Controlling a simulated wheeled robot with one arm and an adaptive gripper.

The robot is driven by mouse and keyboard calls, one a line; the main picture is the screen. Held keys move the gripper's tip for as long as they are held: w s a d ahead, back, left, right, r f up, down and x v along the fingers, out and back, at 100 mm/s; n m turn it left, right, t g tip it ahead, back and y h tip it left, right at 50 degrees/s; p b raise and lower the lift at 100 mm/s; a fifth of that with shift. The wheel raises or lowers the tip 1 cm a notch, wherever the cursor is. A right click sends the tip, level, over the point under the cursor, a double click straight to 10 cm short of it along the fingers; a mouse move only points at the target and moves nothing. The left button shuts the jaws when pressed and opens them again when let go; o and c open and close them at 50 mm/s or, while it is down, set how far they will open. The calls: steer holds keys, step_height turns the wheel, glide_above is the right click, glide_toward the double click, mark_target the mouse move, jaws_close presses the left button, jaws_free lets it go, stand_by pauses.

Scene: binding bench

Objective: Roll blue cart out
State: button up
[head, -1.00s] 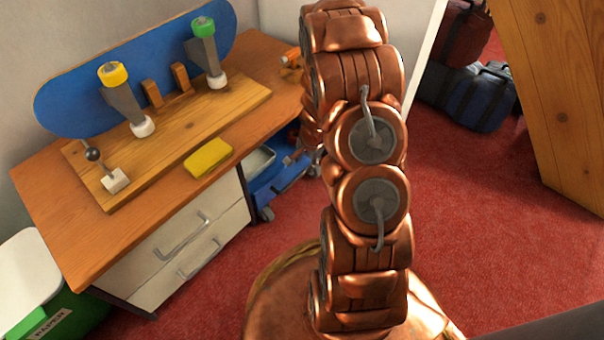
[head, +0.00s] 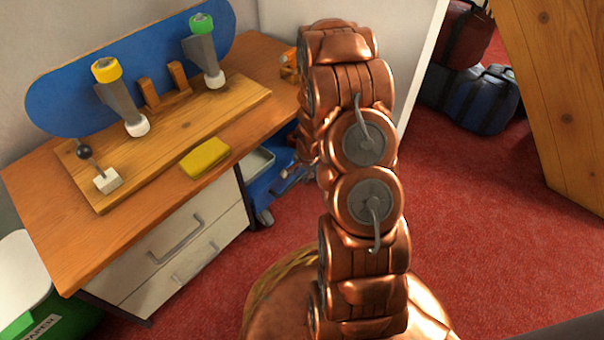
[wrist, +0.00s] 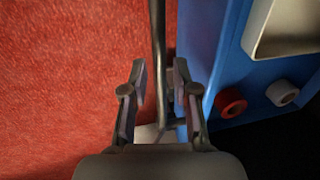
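The blue cart (head: 269,186) stands under the bench beside the drawers, partly hidden behind my arm in the head view. A light tray (head: 260,160) sits on it. The fingers stand apart with gaps beside the bar; contact is not clear.
The wooden bench (head: 75,235) with white drawers (head: 185,255) stands left of the cart. A green paper bin (head: 65,318) is at the lower left. Dark bags (head: 483,98) and a wooden panel (head: 565,115) are at the right. Red carpet (head: 465,210) between is clear.

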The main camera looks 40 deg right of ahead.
jaws_close()
stand_by(0.4)
